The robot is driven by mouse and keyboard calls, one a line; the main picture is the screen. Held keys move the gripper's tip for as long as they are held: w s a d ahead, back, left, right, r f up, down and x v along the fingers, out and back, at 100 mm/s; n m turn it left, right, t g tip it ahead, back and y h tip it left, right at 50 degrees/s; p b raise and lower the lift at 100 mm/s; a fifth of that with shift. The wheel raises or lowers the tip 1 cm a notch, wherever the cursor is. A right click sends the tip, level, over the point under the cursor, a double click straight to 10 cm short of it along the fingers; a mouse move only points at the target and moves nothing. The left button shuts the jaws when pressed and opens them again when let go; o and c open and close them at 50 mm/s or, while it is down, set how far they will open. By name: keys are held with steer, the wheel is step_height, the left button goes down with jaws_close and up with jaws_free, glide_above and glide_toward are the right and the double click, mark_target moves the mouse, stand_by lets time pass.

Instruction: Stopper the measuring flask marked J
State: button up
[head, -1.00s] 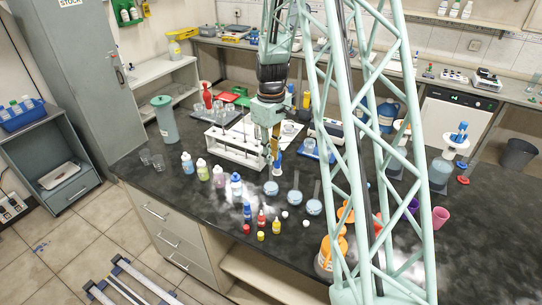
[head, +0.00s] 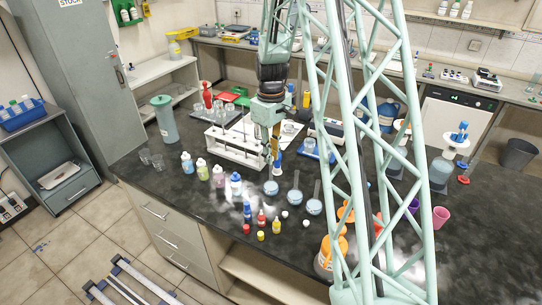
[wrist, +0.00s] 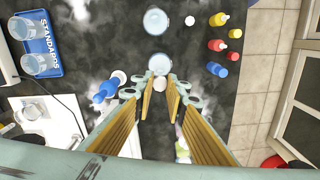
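Three measuring flasks with pale blue liquid stand in a row on the black bench: left (head: 271,187), middle (head: 294,197) and right (head: 314,206). No letter J is readable on any of them. Two small white stoppers, one nearer (head: 284,214) and one farther right (head: 305,224), lie in front of the flasks. My gripper (head: 275,155) is above the bench, behind and above the left flask. In the wrist view, its yellowish fingers hold a small white stopper (wrist: 160,86) between their tips. A flask (wrist: 160,64) shows just beyond the tips, with another (wrist: 157,20) farther on.
Small red, blue and yellow bottles (head: 261,217) stand in front of the flasks. A blue-topped item (wrist: 105,90) stands beside my fingers. A white rack (head: 235,148) is left of my gripper; a blue standards tray (wrist: 38,45) holds beakers.

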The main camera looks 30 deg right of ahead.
stand_by(0.4)
steer(key=o, duration=0.7)
steer(key=shift+c, duration=0.2)
steer(key=shift+o, duration=0.2)
steer(key=o, duration=0.4)
steer(key=shift+r, duration=0.15)
steer(key=shift+r+p, duration=1.6)
steer(key=shift+r, duration=1.8)
